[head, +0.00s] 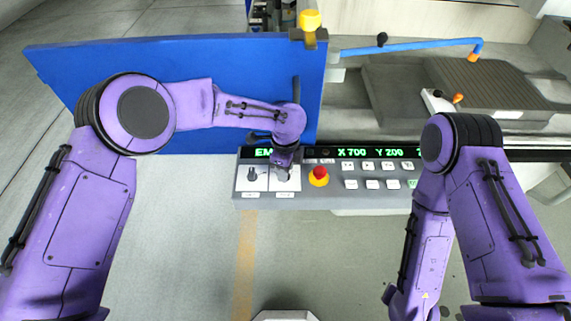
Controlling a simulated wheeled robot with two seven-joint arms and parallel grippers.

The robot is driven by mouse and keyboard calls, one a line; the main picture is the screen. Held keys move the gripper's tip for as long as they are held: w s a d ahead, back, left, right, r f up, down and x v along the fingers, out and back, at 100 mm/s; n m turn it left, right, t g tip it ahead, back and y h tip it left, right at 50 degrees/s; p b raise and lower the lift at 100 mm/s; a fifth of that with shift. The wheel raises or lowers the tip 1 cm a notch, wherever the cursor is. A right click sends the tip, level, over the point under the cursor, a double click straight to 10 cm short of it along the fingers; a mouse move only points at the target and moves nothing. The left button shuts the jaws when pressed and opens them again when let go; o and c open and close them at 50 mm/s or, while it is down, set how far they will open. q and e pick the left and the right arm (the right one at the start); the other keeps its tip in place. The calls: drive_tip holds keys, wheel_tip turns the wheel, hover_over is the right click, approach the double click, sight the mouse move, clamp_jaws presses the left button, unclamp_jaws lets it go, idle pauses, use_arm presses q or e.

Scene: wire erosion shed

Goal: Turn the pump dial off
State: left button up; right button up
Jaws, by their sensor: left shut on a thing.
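A grey control panel (330,189) carries two dials on white plates at its left end. The left-hand dial (252,174) is dark and stands free. My left gripper (283,171) reaches down from above and is shut on the right-hand dial (284,177), mostly hiding it. The labels under both dials are too small to read, so I cannot tell by text which is the pump dial. The held dial's pointing direction is hidden. My right arm hangs down on the right, and its fingertips are not in the picture.
A red emergency button on a yellow base (318,176) sits just right of the dials. Several pale buttons (370,184) and a green text display (370,152) lie further right. A blue panel (190,75) stands behind my left arm. The floor in front (190,240) is clear.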

use_arm(q)
drive_tip(key=shift+a+f+n+p, duration=0.1)
drive_tip(key=shift+n+p, duration=0.5)
drive_tip(key=shift+n, duration=1.3)
drive_tip(key=o, duration=1)
drive_tip(key=shift+o, duration=0.2)
drive_tip(key=shift+w+r, duration=0.1)
drive_tip(key=shift+r, duration=0.2)
wheel_tip(320, 180, up, 10)
drive_tip(key=b, duration=0.2)
